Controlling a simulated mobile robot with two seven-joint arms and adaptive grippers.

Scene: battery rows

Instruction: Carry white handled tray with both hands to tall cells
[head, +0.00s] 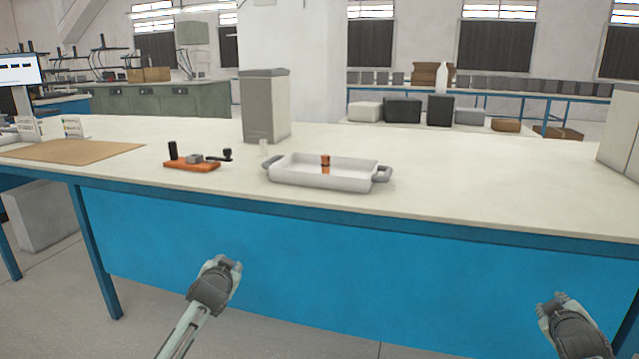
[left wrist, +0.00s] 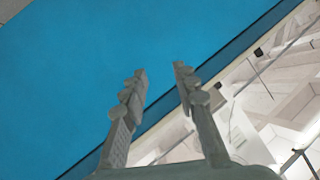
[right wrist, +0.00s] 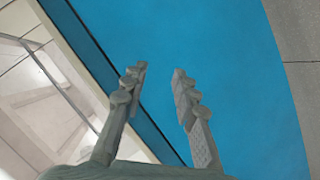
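A white tray (head: 325,183) with grey handles at its left and right ends stands on the long pale worktop. A small copper-and-white piece (head: 325,162) is inside it. I cannot tell for certain which things are the tall cells; a tall grey box (head: 265,110) stands behind the tray to the left. My left gripper (head: 228,263) is open and empty, in front of the bench and below the worktop, left of the tray. My right gripper (head: 556,299) is open and empty, low and far right of the tray. Both wrist views show parted fingers with nothing between them.
A brown board (head: 70,151) lies farther left. A pale box (head: 622,140) stands at the right edge. The worktop right of the tray is clear.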

